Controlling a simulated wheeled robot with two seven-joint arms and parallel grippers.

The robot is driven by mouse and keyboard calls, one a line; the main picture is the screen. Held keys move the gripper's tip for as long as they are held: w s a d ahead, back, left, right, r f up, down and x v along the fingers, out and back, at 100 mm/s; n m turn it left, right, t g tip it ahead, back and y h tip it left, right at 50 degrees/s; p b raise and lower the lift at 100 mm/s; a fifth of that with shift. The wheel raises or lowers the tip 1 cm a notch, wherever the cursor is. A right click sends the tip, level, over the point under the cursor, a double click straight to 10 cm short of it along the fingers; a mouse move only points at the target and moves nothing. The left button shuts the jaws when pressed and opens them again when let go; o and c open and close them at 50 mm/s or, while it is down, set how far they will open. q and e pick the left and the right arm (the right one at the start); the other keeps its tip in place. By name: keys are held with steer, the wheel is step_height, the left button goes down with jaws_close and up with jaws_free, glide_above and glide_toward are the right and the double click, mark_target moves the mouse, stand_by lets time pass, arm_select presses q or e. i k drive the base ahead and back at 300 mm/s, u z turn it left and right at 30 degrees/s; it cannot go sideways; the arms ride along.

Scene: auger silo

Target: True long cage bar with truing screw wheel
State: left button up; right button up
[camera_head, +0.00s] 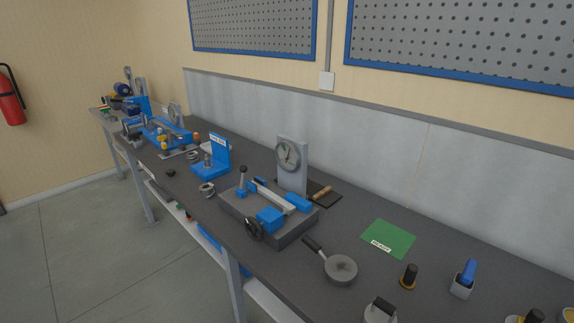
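A truing fixture with a dark grey base (287,236) stands on the workbench near the middle of the view. A long pale bar (272,195) lies across it between blue blocks. A black screw wheel (255,229) sits at the fixture's front side, next to a blue block (270,218). A lever with a dark knob (242,171) stands upright at the left end. A round dial gauge (288,154) on a grey upright plate stands behind the bar. Its reading is too small to tell. Neither of my grippers is in view.
A green mat (388,238) with a label lies right of the fixture. A round tool with a black handle (340,269) lies in front. A blue-handled item (465,276) stands further right. Blue fixtures (212,165) crowd the bench's left. Open floor (90,260) lies left of the bench.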

mark_target(257, 227)
steer(key=u, duration=1.1)
steer(key=i, duration=0.7)
steer(key=z, duration=0.55)
steer(key=i, duration=0.75)
steer(key=z, duration=0.6)
steer(key=k, duration=0.65)
steer(key=z, duration=0.1)
